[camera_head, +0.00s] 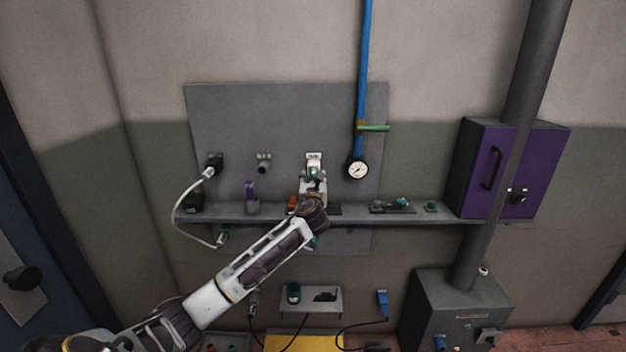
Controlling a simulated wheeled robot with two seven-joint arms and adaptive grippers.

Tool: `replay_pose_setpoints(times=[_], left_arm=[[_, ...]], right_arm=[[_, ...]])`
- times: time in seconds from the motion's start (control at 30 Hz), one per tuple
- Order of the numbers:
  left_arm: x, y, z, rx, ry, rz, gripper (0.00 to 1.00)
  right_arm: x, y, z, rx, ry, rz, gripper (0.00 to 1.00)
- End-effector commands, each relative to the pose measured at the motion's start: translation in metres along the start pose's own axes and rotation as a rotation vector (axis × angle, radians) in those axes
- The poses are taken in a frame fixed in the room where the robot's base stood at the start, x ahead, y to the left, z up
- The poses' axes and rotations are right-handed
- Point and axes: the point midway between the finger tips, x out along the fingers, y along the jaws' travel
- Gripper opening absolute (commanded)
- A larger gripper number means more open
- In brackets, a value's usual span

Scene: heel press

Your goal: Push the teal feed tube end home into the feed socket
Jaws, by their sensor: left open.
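My left gripper (313,179) is open, just in front of the grey wall panel, with its arm coming up from the lower left. Directly above its fingertips is a pale fitting (314,157) on the panel, with a small dark teal part at the fingers. I cannot tell for sure whether this is the feed socket with the tube end, or how deep anything sits in it; the gripper hides its lower part. A small teal piece (315,243) shows below the shelf, partly behind my arm. My right gripper is not in view.
A narrow shelf (350,215) with small parts runs below the fittings. A pale hose (176,208) loops at the left. A gauge (358,170) hangs on a blue pipe with a green lever (374,128). A purple cabinet (485,170) and a grey pipe (520,100) stand at the right.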

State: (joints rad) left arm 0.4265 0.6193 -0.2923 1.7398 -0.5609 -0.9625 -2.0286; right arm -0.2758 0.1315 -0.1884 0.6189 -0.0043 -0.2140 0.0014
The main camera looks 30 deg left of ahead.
Motion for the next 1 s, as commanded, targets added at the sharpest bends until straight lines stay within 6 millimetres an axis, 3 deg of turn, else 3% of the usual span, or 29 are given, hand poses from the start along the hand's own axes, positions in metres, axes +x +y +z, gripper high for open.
replay_pose_setpoints(times=[0.17,0.6,1.0], left_arm=[[0.015,0.0,0.003,0.002,0.001,0.001,0.48],[0.036,0.0,0.001,0.001,0.001,0.0,0.48],[0.037,0.0,0.001,0.001,0.001,0.0,0.48]], right_arm=[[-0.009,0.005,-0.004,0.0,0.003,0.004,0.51],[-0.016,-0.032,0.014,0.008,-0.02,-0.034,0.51],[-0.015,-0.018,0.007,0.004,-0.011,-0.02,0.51]])
